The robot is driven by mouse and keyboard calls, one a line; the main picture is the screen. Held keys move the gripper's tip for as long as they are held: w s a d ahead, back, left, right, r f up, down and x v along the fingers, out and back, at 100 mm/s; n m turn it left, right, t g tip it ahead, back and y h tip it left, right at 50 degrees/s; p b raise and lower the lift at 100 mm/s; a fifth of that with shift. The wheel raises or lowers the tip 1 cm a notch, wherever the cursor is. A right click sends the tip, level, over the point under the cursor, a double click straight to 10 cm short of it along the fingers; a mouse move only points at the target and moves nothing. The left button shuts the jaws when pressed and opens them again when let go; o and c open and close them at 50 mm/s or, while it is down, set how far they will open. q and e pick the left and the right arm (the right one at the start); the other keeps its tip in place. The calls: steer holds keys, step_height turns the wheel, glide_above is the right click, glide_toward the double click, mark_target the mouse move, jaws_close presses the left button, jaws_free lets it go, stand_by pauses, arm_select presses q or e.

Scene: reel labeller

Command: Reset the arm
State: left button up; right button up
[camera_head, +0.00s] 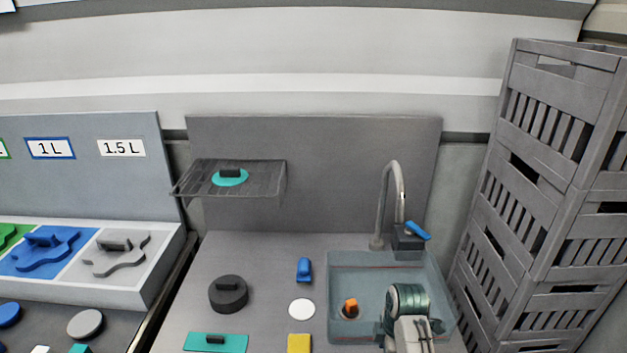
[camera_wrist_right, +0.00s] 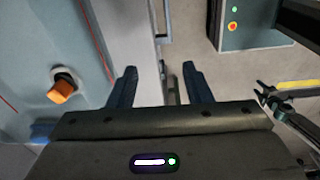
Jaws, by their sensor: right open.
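My right arm reaches up from the bottom of the head view, over the front right of the sink (camera_head: 345,262). In the right wrist view my right gripper (camera_wrist_right: 160,82) has its two dark fingers well apart, with nothing between them. It points down past the edge of the sink, towards the floor. The orange piece in the sink (camera_head: 351,305) is beside it and also shows at the left of the wrist view (camera_wrist_right: 61,92). My left gripper is not seen in the head view.
A tap (camera_head: 398,185) stands behind the sink. A stack of grey crates (camera_head: 540,190) rises at the right. Left of the sink lie a black round piece (camera_head: 228,295), a blue piece (camera_head: 304,270), a white disc (camera_head: 302,309) and a yellow block (camera_head: 299,343). A wire shelf (camera_head: 265,178) hangs above.

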steer(key=s+d+f+m+t+h, duration=0.15)
steer(key=s+d+m, duration=0.25)
steer(key=s, duration=0.4)
steer(key=s+d+f+m, duration=0.2)
steer(key=s+d+m, duration=0.1)
steer(key=s+m, duration=0.3)
steer(key=s+d+r+m+t, duration=0.1)
steer(key=s+r+m, duration=0.2)
steer(key=s, duration=0.5)
steer(key=s+d+r+m+t, duration=0.1)
steer(key=s+d+r+m, duration=0.15)
steer(key=s, duration=0.45)
step_height(320, 180, down, 39)
steer(key=d+m+g+b, duration=0.1)
steer(key=d+g+b, duration=0.1)
steer(key=b, duration=0.6)
arm_select(q)
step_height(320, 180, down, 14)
steer(key=b, duration=0.6)
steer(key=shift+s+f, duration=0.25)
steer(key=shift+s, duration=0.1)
arm_select(e)
steer(key=s+f, duration=0.9)
steer(key=f, duration=0.3)
steer(key=s+d+f, duration=0.1)
steer(key=s+f, duration=0.8)
steer(key=f, duration=0.3)
steer(key=shift+s+d+f+g, duration=0.2)
steer(key=shift+s+f+g, duration=0.1)
steer(key=shift+f+g, duration=0.05)
